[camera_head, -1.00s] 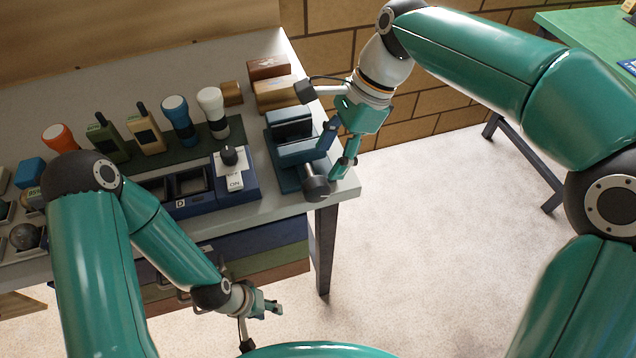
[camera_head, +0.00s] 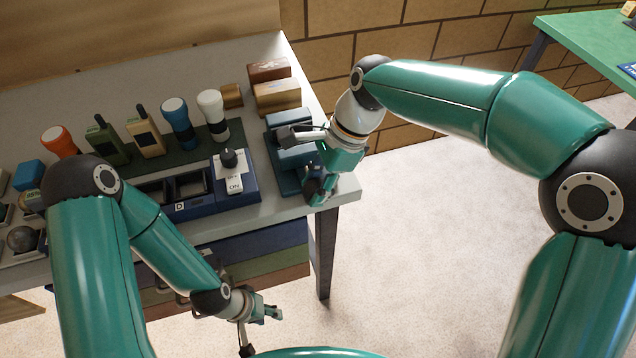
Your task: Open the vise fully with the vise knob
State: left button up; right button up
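The blue vise (camera_head: 284,119) stands at the right end of the grey workbench, partly hidden behind my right wrist and its camera. Its dark round knob (camera_head: 316,189) is at the vise's front, at the bench's front right corner, and is largely covered by my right gripper. My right gripper (camera_head: 321,187) is down at the knob with its fingers around it. I cannot tell whether they are pressed on it. The jaw gap is mostly hidden. My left gripper (camera_head: 274,314) hangs empty in front of the bench, low and away from the vise; its finger gap is too small to judge.
A blue switch box (camera_head: 236,190) with a black knob stands just left of the vise. Wooden blocks (camera_head: 277,95) lie behind it. Torches (camera_head: 181,124) and radios (camera_head: 146,135) stand on a green mat further left. The floor right of the bench (camera_head: 450,240) is clear.

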grip_shut()
jog(key=shift+a+r+h+p, duration=0.15)
jog(key=shift+r+h+p, duration=0.1)
jog(key=shift+h+p, duration=0.6)
jog(key=shift+a+t+h+p, duration=0.15)
jog(key=shift+t+h+p, duration=0.35)
jog(key=shift+p, duration=0.25)
jog(key=shift+a+f+h, duration=0.1)
jog(key=shift+f+h, duration=0.1)
jog(key=shift+h, duration=0.45)
jog(key=shift+s+a+f+t+h, duration=0.1)
jog(key=shift+t+h, duration=0.2)
jog(key=shift+h, duration=0.35)
jog(key=shift+a+f+t+h, duration=0.1)
jog(key=shift+t+h, duration=0.2)
jog(key=shift+h, duration=0.35)
jog(key=o, duration=0.6)
grip_release()
